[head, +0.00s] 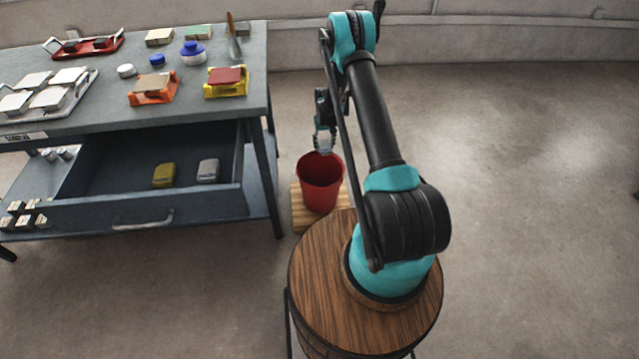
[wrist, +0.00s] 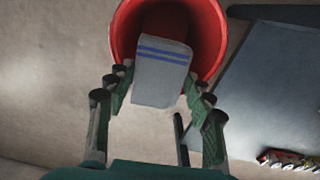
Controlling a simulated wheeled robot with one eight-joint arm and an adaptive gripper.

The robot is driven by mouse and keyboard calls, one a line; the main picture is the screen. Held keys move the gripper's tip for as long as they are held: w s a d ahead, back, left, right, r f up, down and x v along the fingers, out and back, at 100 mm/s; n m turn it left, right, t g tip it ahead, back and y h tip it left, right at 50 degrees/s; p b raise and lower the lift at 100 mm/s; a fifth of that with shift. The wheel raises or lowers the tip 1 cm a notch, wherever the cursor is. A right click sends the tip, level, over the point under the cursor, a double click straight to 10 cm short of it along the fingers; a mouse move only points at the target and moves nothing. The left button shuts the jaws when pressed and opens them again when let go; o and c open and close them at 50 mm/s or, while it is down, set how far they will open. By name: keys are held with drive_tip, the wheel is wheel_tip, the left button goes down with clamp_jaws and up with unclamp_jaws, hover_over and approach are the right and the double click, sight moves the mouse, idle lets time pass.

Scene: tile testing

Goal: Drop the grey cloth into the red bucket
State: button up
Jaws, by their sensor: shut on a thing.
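The red bucket (head: 321,190) stands on a wooden board right of the table in the head view. In the wrist view the red bucket (wrist: 213,40) shows its open mouth at the top. The grey cloth (wrist: 160,80), with blue stripes, is between the fingers of my gripper (wrist: 160,100) and overlaps the bucket's mouth in the picture. In the head view my gripper (head: 324,140) is just above the bucket rim, pointing down, with the pale cloth (head: 323,143) at its tips. My gripper is shut on the cloth. The bucket's bottom is hidden.
The workbench (head: 255,75) with an open drawer (head: 110,180) stands at the left. The drawer holds a yellow block (head: 164,175) and a grey block (head: 208,170). Trays and sponges lie on the bench top. The wooden board (head: 300,215) lies under the bucket. The floor at right is clear.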

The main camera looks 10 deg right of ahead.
drive_tip(key=shift+f, duration=3.05)
drive_tip(key=o, duration=1.4)
wheel_tip(320, 180, up, 12)
drive_tip(key=shift+r, duration=0.1)
